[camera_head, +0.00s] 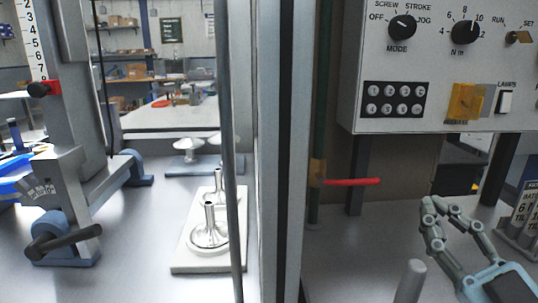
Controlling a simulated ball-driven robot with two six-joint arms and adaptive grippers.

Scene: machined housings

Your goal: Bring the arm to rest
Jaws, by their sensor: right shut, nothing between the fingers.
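My right gripper (430,204) is in the lower right, with its arm coming in from the bottom right corner. Its grey jointed fingers are shut and empty, pointing up and left. It is in front of and below the control panel (437,60), apart from it as far as I can see. The red lever (350,182) is to the left of the fingertips, with a gap in the picture between them. My left gripper is not in view.
A tall grey post (279,150) divides the bench. A grey peg (409,281) stands left of my right arm, and a labelled rack (522,222) stands at the right edge. Left are a pale plate (184,258) with metal parts and a black-handled machine (66,240).

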